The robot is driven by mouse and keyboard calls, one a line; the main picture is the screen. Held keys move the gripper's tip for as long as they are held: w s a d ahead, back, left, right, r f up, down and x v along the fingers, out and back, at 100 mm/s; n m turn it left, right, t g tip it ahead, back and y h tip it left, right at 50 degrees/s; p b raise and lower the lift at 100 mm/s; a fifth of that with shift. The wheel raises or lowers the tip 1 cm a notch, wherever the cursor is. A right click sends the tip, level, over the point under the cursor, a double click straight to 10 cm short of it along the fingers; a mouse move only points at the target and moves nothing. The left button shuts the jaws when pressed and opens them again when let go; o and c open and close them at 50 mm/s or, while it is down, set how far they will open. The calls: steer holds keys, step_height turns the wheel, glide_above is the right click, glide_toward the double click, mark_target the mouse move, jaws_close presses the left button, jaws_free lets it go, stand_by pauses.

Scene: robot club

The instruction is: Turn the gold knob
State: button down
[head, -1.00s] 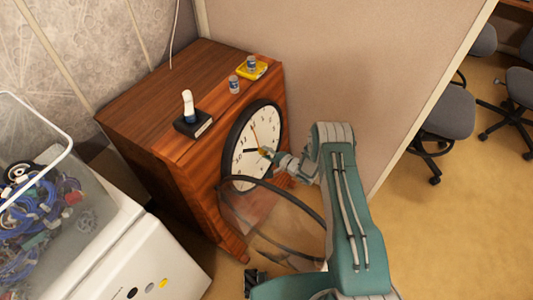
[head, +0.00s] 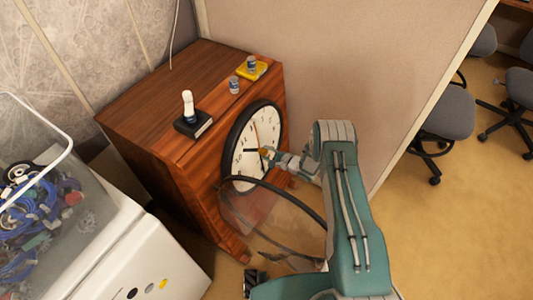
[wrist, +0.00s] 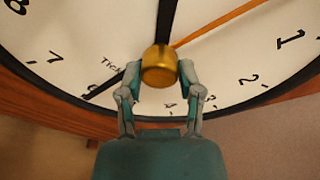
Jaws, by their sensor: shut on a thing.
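The gold knob (wrist: 159,67) sits at the centre of a white clock face (wrist: 75,45). My gripper (wrist: 160,75) is shut on the knob, with one finger on each side of it. In the head view my gripper (head: 268,154) reaches the middle of the clock (head: 240,165) from the right. The knob is small and partly hidden by the fingers there. A thick black hand, a thin black hand and an orange hand show on the face in the wrist view.
The clock is set in the front of a wooden cabinet (head: 150,95). A joystick (head: 190,115), small cans and a yellow tray (head: 262,70) stand on top. A white bin (head: 135,245) is at lower left. A partition (head: 330,70) stands behind my arm.

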steer(key=shift+d+f, duration=0.15)
steer(key=shift+f, duration=0.05)
steer(key=shift+c, duration=1.3)
jaws_free()
steer(key=shift+r, duration=0.1)
steer(key=v, duration=1.2)
